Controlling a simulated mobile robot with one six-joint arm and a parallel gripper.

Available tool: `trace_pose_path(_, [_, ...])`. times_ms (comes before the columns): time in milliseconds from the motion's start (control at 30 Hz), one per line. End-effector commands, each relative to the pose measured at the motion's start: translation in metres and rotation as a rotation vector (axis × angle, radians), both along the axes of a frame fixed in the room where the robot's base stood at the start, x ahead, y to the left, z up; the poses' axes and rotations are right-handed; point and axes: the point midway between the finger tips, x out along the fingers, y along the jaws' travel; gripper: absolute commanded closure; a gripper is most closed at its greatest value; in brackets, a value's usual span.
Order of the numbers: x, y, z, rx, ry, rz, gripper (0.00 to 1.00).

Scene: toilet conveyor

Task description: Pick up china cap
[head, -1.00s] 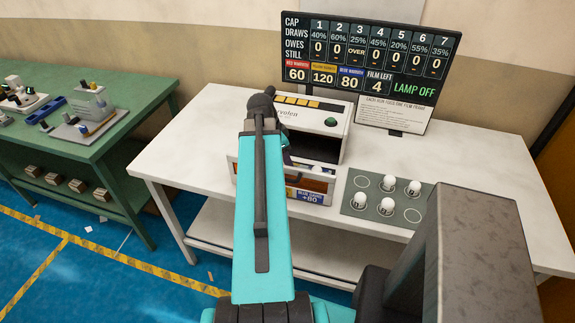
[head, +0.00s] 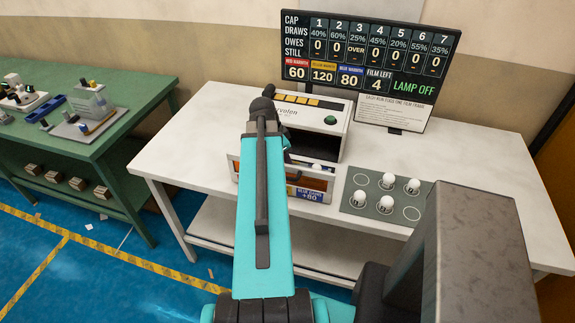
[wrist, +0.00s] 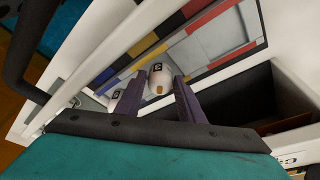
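In the wrist view, a white china cap (wrist: 160,77) with a dark mark lies just ahead of and between my two fingertips, over a floor of coloured panels. My gripper (wrist: 159,78) is open around it, with narrow gaps seen at the sides. A second white cap (wrist: 114,98) shows partly, left of the left finger. In the head view, a white cap (head: 317,167) shows at the front of the white machine (head: 320,118). My arm hides most of the gripper there. Several numbered white caps, one of them here (head: 388,180), stand on a grey mat (head: 348,207).
The machine's open front drawer (head: 313,194) has raised walls close to my gripper. A scoreboard (head: 370,60) stands behind on the white table (head: 470,165). A green bench (head: 130,85) with small parts is at the left. The right of the table is clear.

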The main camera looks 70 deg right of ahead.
Motion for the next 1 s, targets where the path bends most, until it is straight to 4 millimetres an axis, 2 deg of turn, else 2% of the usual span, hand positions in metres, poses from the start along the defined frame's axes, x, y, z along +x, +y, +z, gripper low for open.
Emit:
trace_pose_path(33, [0.0,0.0,0.0,0.0,0.0,0.0,0.74])
trace_pose_path(133, [0.0,0.0,0.0,0.0,0.0,0.0,0.91])
trace_pose_path(167, [0.0,0.0,0.0,0.0,0.0,0.0,0.93])
trace_pose_path(667, [0.001,0.0,0.006,-0.001,0.0,0.0,0.93])
trace_pose_path(1000, [0.001,-0.001,0.035,-0.003,-0.001,0.001,0.93])
